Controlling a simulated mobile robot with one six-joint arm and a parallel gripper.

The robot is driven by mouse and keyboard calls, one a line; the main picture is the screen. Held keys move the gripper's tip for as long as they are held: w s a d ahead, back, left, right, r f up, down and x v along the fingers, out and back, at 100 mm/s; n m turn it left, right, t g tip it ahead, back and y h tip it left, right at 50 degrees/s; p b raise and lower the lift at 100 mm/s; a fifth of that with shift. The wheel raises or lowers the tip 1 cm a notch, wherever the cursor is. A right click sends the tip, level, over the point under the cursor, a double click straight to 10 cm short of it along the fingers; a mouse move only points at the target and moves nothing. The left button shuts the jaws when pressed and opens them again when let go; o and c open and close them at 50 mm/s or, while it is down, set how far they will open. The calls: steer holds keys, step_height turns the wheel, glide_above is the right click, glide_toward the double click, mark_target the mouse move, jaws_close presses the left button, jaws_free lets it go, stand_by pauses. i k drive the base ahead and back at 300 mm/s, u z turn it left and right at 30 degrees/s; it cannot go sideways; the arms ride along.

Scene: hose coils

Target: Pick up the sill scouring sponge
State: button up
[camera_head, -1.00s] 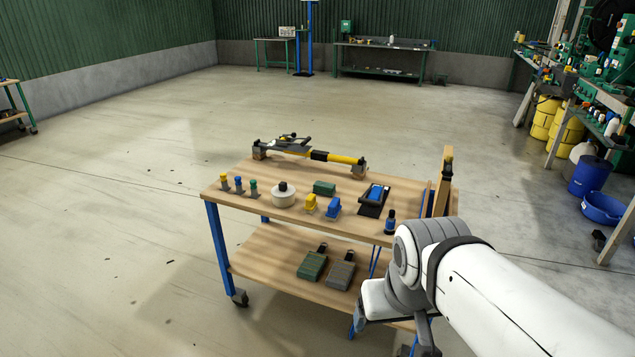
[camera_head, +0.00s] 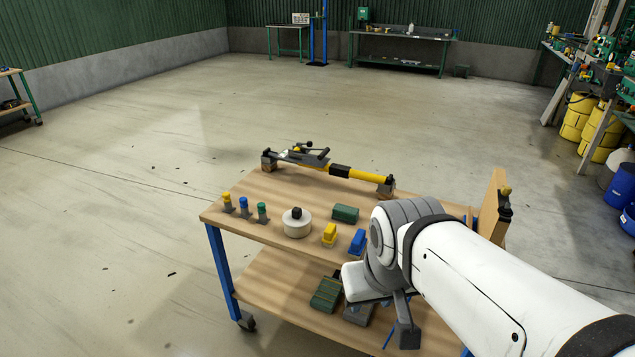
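No thing is plainly marked as the sill scouring sponge. A dark green block (camera_head: 345,213) lies on the top of the wooden cart (camera_head: 285,190), behind a yellow piece (camera_head: 329,234) and a blue piece (camera_head: 357,241). On the lower shelf lie a green-and-dark pad (camera_head: 327,294) and a grey pad (camera_head: 358,314), the latter partly behind my arm. I cannot tell which of these, if any, is the sponge. My gripper (camera_head: 402,334) hangs at the end of my white arm, in front of the cart's right part. Its fingers are not clear, and nothing held shows.
A yellow-and-grey tool (camera_head: 335,169) lies along the cart's back edge. Small capped pegs (camera_head: 244,207) and a white roll (camera_head: 296,224) stand at the left. An upright board (camera_head: 492,207) stands at the right end.

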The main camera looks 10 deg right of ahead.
mark_target(347, 213)
steer(key=u, duration=0.1)
steer(key=i, duration=1.35)
steer(key=z, duration=0.1)
